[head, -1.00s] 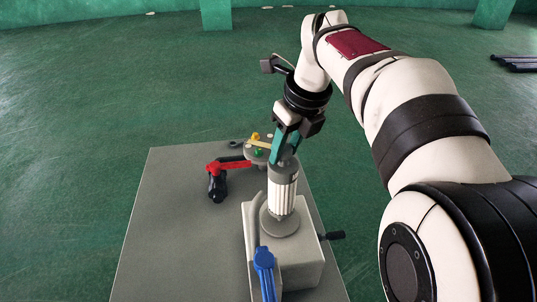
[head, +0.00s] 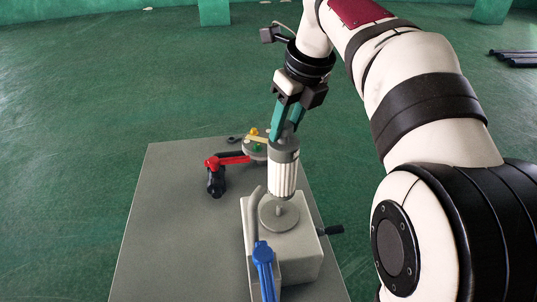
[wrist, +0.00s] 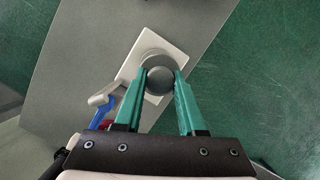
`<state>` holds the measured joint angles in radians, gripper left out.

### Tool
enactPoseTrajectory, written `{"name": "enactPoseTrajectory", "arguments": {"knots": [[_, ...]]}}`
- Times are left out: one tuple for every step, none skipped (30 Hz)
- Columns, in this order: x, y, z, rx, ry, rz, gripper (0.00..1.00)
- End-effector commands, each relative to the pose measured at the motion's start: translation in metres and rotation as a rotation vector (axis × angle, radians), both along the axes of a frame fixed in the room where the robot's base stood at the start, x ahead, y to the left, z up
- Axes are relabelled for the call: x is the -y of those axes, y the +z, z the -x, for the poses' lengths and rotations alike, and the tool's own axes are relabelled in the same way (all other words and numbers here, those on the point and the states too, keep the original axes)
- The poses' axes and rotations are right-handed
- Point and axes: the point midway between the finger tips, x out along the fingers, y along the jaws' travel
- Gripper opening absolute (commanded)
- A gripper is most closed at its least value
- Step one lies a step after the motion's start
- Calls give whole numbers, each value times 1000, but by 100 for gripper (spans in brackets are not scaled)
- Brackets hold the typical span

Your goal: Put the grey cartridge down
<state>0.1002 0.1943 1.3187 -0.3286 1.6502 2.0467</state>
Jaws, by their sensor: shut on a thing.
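The grey cartridge (head: 283,172) has a ribbed pale body and a grey top. It hangs upright, slightly above the round grey disc (head: 272,220) on the light box (head: 303,256), with a thin post showing between them. My gripper (head: 287,127) has teal fingers closed on the cartridge's top. In the wrist view the two fingertips (wrist: 161,76) sit on either side of the cartridge's round grey top (wrist: 160,80). That top hides much of the disc (wrist: 152,56) below it.
A blue-handled lever (head: 264,262) stands at the box's front left, beside a grey curved pipe (head: 251,212). A black handle (head: 331,230) sticks out right. A red-handled valve (head: 227,160) and a round plate with coloured knobs (head: 256,147) lie behind. The table's left side (head: 170,240) is clear.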

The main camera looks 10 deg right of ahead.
Motion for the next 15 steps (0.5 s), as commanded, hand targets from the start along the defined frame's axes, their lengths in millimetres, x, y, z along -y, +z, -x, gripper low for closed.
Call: {"name": "enactPoseTrajectory", "arguments": {"knots": [[6, -6, -8, -3, -6, 1, 0], [12, -10, -14, -3, -9, 2, 0], [21, -17, -24, -3, -16, 3, 0], [28, -24, -33, -4, -22, 3, 0], [37, -31, -42, -4, -30, 3, 0], [50, -42, -53, -4, -36, 5, 0], [59, -50, -62, -4, -43, 5, 0], [69, -58, -69, -4, -49, 6, 0], [80, -69, -78, -2, -57, 6, 0], [89, -76, -84, -2, -61, 7, 0], [97, -83, -89, 0, -66, 8, 0], [107, -92, -94, 0, -73, 8, 0], [113, -98, -98, -1, -78, 6, 0], [118, -103, -101, 0, -81, 6, 0], [124, -109, -104, 0, -87, 3, 0]]}}
